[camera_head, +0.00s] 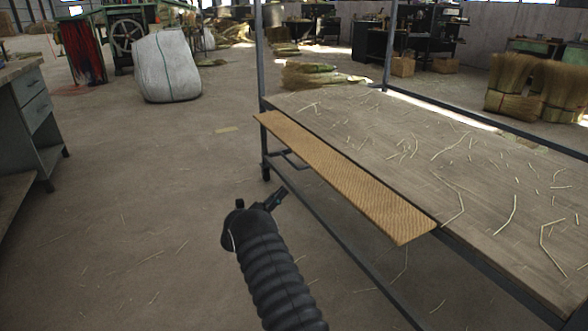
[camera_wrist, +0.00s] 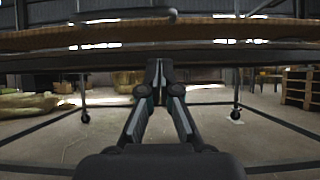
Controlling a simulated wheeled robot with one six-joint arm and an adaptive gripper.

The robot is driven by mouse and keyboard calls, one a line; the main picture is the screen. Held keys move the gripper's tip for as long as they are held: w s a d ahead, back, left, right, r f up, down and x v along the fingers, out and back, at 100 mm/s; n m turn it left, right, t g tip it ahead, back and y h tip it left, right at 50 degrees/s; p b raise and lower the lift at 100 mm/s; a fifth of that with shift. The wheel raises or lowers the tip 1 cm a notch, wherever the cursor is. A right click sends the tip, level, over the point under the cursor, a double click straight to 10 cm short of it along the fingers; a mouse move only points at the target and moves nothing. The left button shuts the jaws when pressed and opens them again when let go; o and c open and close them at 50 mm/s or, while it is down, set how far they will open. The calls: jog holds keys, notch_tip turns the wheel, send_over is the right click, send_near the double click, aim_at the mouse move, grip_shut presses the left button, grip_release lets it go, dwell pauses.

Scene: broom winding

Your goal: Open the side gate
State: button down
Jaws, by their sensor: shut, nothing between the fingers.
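The side gate appears to be the long tan panel (camera_head: 345,178) with a woven-looking surface along the near-left side of the worktable (camera_head: 465,150). It sticks outward from the table edge, roughly flat or slightly tilted; I cannot tell which. In the wrist view the table and panel show edge-on as a band across the top, with a dark bar (camera_wrist: 122,15) in front. My gripper (camera_head: 276,197) is to the left of the panel and looks lower than it, apart from it. In the wrist view its fingertips (camera_wrist: 158,66) meet below the band, shut and empty.
Loose straws lie on the tabletop. Dark frame posts (camera_head: 259,50) and lower rails surround the table, which stands on casters (camera_wrist: 235,114). A white sack (camera_head: 166,66) and a drawer cabinet (camera_head: 38,115) stand to the left. Floor between the cabinet and table is open.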

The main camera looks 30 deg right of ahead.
jog(key=d+r+p, duration=0.3)
jog(key=r+p, duration=0.2)
jog(key=p, duration=0.1)
jog(key=shift+d+r, duration=0.15)
jog(key=shift+r, duration=0.25)
